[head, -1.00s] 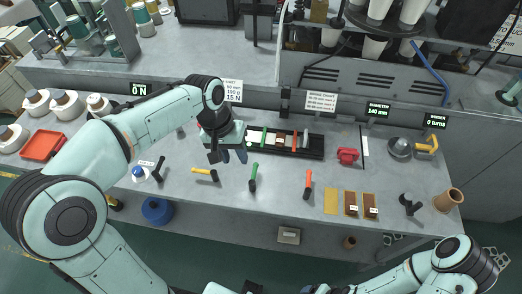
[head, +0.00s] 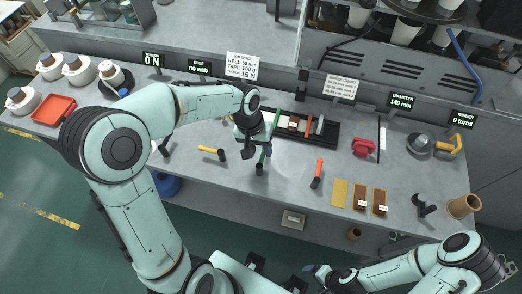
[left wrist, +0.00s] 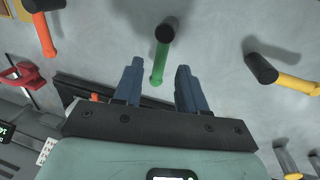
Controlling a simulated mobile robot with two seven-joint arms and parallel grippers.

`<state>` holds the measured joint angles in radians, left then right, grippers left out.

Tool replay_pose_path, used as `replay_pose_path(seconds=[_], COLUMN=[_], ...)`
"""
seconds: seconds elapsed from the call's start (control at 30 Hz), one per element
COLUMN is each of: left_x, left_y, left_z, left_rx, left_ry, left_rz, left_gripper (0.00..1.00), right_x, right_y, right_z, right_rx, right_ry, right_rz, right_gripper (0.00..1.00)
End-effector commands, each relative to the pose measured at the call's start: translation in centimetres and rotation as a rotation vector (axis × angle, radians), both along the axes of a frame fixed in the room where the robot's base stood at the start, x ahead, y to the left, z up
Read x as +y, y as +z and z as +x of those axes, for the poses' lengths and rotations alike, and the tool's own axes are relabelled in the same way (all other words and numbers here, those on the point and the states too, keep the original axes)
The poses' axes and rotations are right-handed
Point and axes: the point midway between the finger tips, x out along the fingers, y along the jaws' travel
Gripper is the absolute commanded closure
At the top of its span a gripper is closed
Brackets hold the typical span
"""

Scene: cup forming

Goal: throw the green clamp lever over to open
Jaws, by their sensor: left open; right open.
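The green clamp lever (head: 263,157) is a green bar with a black round end, on the grey bench, partly hidden by my left gripper in the head view. My left gripper (head: 256,152) is open above it. In the left wrist view, the green lever (left wrist: 159,62) shows between and beyond the two blue fingers of the left gripper (left wrist: 160,68), its black end (left wrist: 165,33) farther out. I see no contact with the fingers. My right gripper (head: 316,270) is low in the head view, away from the lever, and holds nothing that I can see.
A yellow lever (head: 211,151) lies left of the green one and an orange lever (head: 318,170) right of it. A dark rack of coloured pieces (head: 325,132) is behind. A red clamp-like part (head: 363,147) stands farther right. The bench between the levers is clear.

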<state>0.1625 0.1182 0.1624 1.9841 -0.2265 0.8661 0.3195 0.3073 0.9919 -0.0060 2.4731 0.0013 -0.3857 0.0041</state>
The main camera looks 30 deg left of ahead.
Motion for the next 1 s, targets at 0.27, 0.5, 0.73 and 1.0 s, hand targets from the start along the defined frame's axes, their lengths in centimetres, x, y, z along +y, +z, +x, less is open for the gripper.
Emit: replay_pose_path(seconds=[0.27,0.5,0.73,1.0], left_x=[-0.3,-0.3,-0.4,-0.5], left_y=[-1.7,-1.7,-1.7,-1.6], left_z=[0.1,0.1,0.1,0.5], left_rx=[0.0,0.0,0.0,0.0], left_ry=[-0.001,-0.001,-0.001,-0.001], left_rz=[0.0,0.0,0.0,0.0], left_gripper=[0.59,0.66,1.0,1.0], right_x=[0.0,0.0,0.0,0.0], right_y=[-0.2,-0.2,-0.2,0.0], right_z=[-0.1,-0.1,-0.1,0.0], right_rx=[0.001,0.001,0.001,0.0], right_ry=[0.0,0.0,0.0,0.0], right_rz=[0.0,0.0,0.0,0.0], right_gripper=[0.18,0.18,0.18,0.18])
